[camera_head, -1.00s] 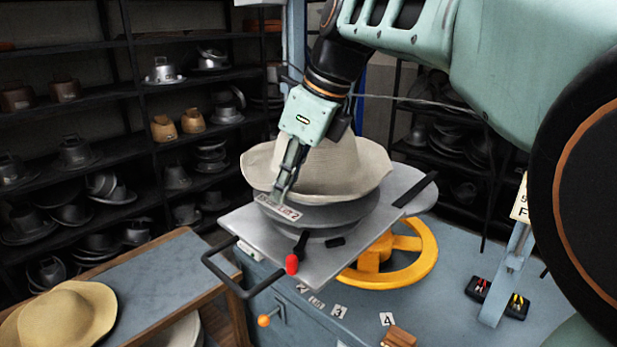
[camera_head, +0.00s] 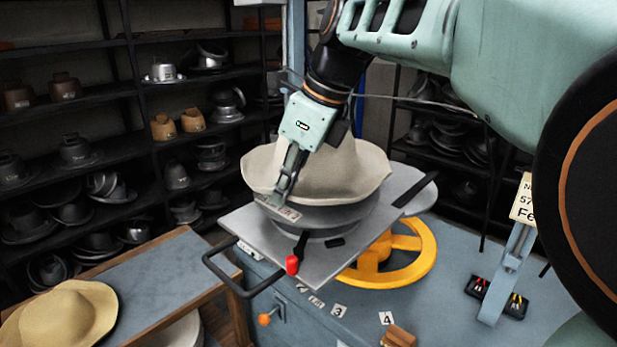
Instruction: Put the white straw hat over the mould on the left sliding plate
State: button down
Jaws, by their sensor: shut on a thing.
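The white straw hat (camera_head: 345,172) sits crown up over the grey round mould (camera_head: 350,214), its brim close above the mould's flange. The brim hides the mould's upper part, and I cannot tell if the hat rests fully on it. The mould stands on the grey sliding plate (camera_head: 318,262) with the black handle. My gripper (camera_head: 276,207) is shut on the near-left edge of the hat's brim, pointing down, with its fingertips near the flange.
A side table (camera_head: 165,275) with a tan straw hat (camera_head: 62,318) stands at lower left. A red-knobbed lever (camera_head: 292,264) is at the plate's front. A yellow handwheel (camera_head: 408,252) lies below right. Shelves of metal moulds (camera_head: 75,150) fill the back.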

jog(key=c, duration=2)
grip_release()
jog(key=shift+r, duration=0.1)
jog(key=v, duration=1.2)
